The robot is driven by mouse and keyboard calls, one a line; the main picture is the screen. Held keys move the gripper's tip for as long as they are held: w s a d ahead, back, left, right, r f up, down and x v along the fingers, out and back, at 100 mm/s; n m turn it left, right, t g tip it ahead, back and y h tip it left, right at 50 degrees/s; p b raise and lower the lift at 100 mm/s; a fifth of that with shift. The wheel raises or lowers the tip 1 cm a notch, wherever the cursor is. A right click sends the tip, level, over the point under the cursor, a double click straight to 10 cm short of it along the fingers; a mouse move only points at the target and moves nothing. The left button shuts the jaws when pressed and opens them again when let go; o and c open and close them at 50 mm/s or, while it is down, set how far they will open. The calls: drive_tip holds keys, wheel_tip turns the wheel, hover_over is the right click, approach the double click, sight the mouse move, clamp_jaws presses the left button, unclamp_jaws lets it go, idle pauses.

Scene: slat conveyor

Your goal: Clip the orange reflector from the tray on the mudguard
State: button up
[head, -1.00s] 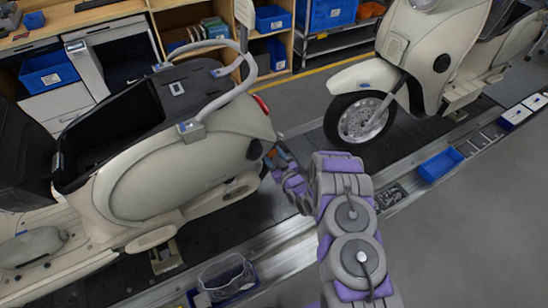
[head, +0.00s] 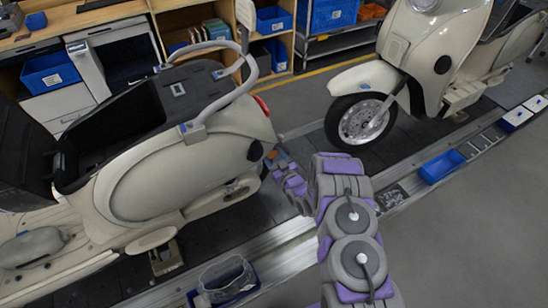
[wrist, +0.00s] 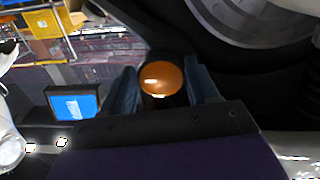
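The orange reflector (wrist: 162,78) is a round, shiny disc in the wrist view, with a dark part below it. It sits between the two blue-grey fingers of my gripper (wrist: 163,88), which appear to touch it on both sides. In the head view my gripper (head: 279,163) is low behind the rear end of the left cream scooter (head: 180,165), below its red tail light (head: 263,106). A bit of orange shows there at the fingertips. The mudguard cannot be clearly made out; dark surfaces fill the upper middle of the wrist view.
A second cream scooter (head: 440,50) stands on the conveyor at the back right, its front wheel (head: 364,119) beyond my arm. A blue tray (head: 440,167) lies on the conveyor's edge at right. A blue bin with a clear liner (head: 225,280) is at the front. Grey floor at right is clear.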

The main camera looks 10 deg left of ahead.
drive_tip(key=o, duration=0.4)
drive_tip(key=p+v, duration=0.3)
drive_tip(key=v, duration=1.4)
drive_tip(key=shift+s+d+f, duration=0.1)
drive_tip(key=shift+s+d, duration=0.05)
